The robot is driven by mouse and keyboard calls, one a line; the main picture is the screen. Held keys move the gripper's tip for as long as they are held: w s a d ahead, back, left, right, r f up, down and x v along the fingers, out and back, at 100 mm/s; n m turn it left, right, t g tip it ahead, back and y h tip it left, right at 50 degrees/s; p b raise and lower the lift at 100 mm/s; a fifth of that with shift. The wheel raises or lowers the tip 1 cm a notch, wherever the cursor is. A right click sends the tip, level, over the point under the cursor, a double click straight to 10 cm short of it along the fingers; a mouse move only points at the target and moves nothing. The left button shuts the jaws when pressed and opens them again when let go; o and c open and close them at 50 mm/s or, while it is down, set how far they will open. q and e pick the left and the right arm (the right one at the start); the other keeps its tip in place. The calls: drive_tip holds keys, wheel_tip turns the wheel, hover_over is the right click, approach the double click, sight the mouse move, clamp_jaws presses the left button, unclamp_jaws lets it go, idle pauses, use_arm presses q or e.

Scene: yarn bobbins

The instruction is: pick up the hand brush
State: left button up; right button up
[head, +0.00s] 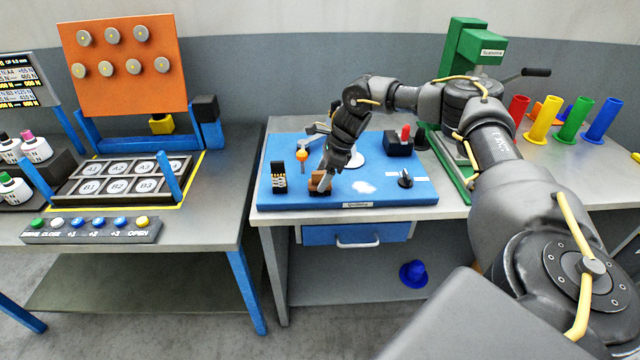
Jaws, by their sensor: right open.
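The hand brush (317,187) seems to be the small brown object near the front edge of the blue mat (390,193). My right gripper (325,181) reaches down over it from behind and to the right. Its fingers are open and at the brush, and they hide part of it. I cannot tell whether they touch it. My left gripper is not in view.
A black slotted holder (278,178) stands left of the brush. An orange-topped tool (302,154) and a white round piece (355,160) are behind it. A black block with a red knob (399,143), a black knob (405,178) and a green press (470,50) are to the right.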

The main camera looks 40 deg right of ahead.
sight(318, 183)
drive_tip(key=shift+p+x, duration=0.4)
drive_tip(key=shift+x, duration=1.5)
drive_tip(key=shift+w, duration=0.1)
drive_tip(key=c, duration=1.1)
